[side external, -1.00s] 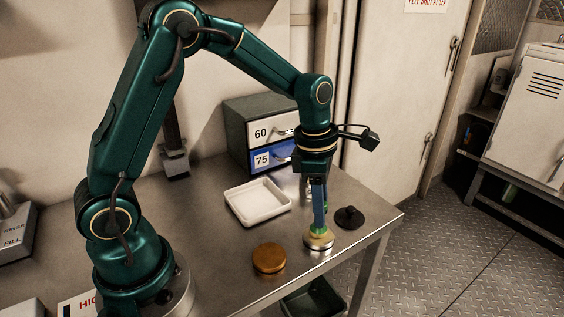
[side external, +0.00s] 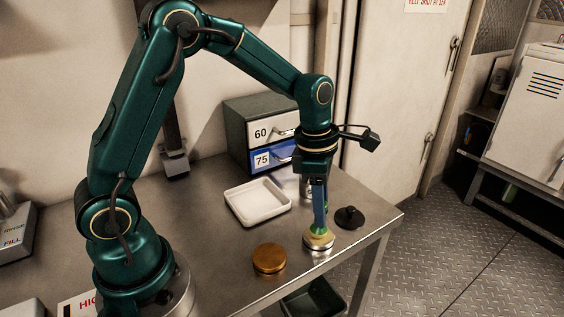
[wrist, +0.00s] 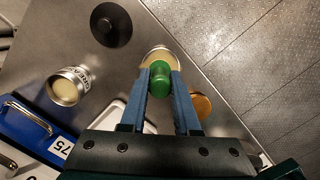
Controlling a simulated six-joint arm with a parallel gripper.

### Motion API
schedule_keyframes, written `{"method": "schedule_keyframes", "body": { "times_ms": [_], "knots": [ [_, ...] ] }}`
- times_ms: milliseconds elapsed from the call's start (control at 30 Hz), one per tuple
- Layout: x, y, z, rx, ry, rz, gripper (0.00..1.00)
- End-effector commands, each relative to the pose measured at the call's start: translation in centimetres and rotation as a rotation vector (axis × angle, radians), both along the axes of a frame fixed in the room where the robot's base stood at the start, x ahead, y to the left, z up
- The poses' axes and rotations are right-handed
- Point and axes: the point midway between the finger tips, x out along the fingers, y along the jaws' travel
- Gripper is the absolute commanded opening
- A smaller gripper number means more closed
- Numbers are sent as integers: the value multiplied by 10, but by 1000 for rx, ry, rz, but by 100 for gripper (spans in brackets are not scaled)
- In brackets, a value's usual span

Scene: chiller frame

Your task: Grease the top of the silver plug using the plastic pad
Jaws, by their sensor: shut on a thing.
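My gripper (side external: 319,224) points straight down with its blue fingers shut on the green handle of the plastic pad (wrist: 160,75). The pad is right at the top of the silver plug (side external: 318,244), a short round metal piece near the table's front right edge. The plug's pale yellowish top shows around the pad. In the wrist view the silver plug (wrist: 158,52) lies just beyond the fingertips (wrist: 161,86), partly covered by the pad. The pad's underside is hidden, so its contact with the plug cannot be seen directly.
A brass plug (side external: 269,258) and a black plug (side external: 349,217) stand on either side. A lettered metal tin (wrist: 69,86) with a pale filling is behind my gripper. A white tray (side external: 232,208) and a drawer unit (side external: 238,130) marked 60 and 75 stand farther back.

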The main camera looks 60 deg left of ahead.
Motion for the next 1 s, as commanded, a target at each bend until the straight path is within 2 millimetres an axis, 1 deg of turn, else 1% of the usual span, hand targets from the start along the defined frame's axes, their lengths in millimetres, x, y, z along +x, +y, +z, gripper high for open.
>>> {"method": "schedule_keyframes", "body": {
  "times_ms": [200, 667, 1000],
  "knots": [
    [0, 2, 0, 0, 0, 0, 0],
    [0, -8, 0, -1, -1, 0, 0],
    [0, -1, 0, 0, -1, 1, 0]
  ]
}}
